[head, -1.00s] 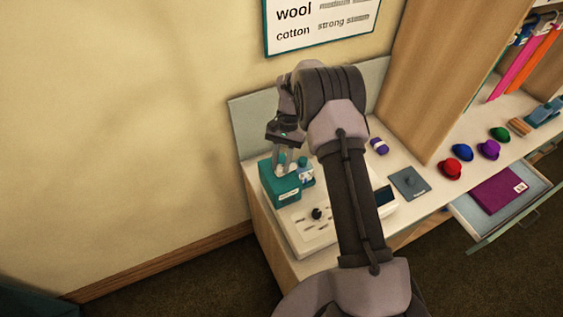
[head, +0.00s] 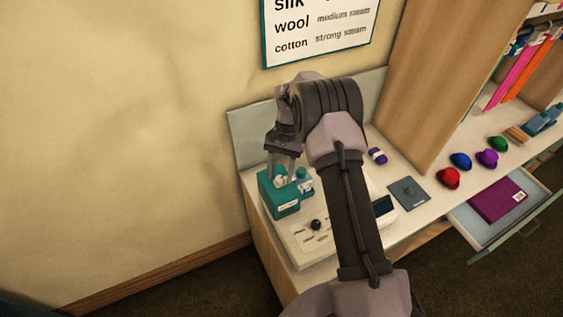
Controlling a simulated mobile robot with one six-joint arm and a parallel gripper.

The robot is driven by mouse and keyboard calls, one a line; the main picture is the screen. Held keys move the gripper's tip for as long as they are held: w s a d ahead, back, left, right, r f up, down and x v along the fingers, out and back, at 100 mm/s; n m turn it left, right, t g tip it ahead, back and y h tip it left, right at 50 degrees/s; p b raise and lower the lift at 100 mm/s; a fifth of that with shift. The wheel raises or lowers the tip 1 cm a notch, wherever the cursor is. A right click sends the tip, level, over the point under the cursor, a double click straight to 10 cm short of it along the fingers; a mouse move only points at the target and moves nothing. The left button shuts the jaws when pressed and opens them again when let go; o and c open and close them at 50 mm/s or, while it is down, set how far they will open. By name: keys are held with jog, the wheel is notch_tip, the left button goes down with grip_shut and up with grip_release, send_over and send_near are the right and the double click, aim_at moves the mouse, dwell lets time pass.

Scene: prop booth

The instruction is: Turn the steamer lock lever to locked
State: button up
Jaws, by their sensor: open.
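The steamer appears to be the white panel unit (head: 300,241) on the counter, with a black knob (head: 316,225) on its top and a dark display at its right. A teal box (head: 279,201) with a white label stands at its back left. My gripper (head: 281,176) is open and points down at the top of the teal box. A small pale part shows between or behind the fingers; I cannot tell what it is. I cannot make out the lock lever or its position. My arm covers the middle of the steamer.
A purple-and-white roll (head: 377,156) and a dark grey plate (head: 409,193) lie on the counter to the right. Several small coloured hats, one red (head: 448,179), stand further right. An open drawer (head: 480,233) juts out below them. A wooden partition (head: 440,80) rises behind.

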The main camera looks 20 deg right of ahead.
jog(key=p+v, duration=0.3)
jog(key=v, duration=1.4)
jog(key=shift+a, duration=0.15)
